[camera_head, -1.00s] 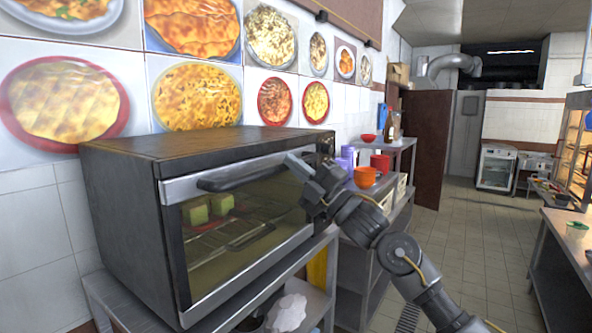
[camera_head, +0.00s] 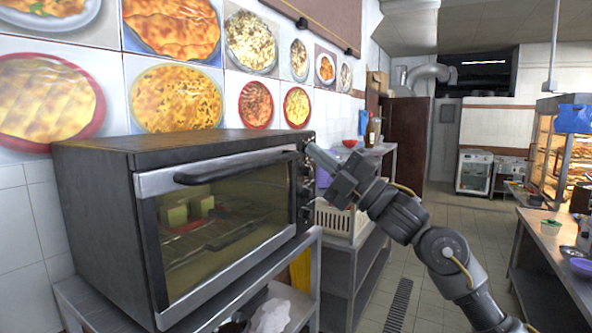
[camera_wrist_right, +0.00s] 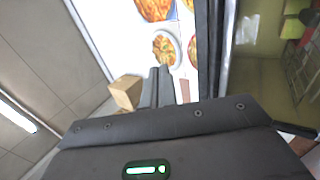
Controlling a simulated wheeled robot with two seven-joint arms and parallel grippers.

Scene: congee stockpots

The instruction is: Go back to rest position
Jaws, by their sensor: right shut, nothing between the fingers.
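My right gripper (camera_head: 316,156) is shut and empty. In the head view it is beside the right front edge of the black toaster oven (camera_head: 100,190), close to the knobs; whether it touches the oven cannot be told. In the right wrist view, the shut fingers (camera_wrist_right: 160,84) show beyond the dark gripper body. The oven door (camera_head: 220,215) is closed, and yellow-green blocks (camera_head: 190,211) show behind its glass on a rack. My left gripper is out of view.
The oven stands on a metal shelf table (camera_head: 308,245). A white basket (camera_head: 338,217) is on the shelf unit behind my right gripper. A counter (camera_head: 560,245) with bowls is at the right.

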